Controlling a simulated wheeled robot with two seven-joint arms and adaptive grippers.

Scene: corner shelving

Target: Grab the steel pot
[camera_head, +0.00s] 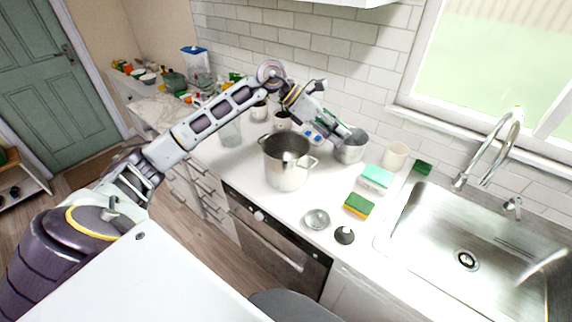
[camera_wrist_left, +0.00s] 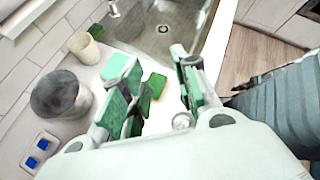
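A large steel pot (camera_head: 287,172) with two side handles stands upright on the white counter. A smaller steel pot (camera_head: 351,151) stands behind it to the right, near the tiled wall; in the left wrist view a round grey pot (camera_wrist_left: 58,97), likely this one, is at the left. My left gripper (camera_head: 343,131) reaches over the counter behind the large pot, its end in front of the smaller pot's upper left rim in the picture. In the left wrist view the gripper (camera_wrist_left: 160,85) is open, with nothing held between its green-padded fingers. My right gripper is out of view.
A cream cup (camera_head: 395,155), sponges (camera_head: 377,178), a small steel bowl (camera_head: 317,219) and a dark round item (camera_head: 344,235) lie to the right. The sink (camera_head: 470,245) is further right. A clear glass (camera_head: 230,132) and cups stand left of the large pot.

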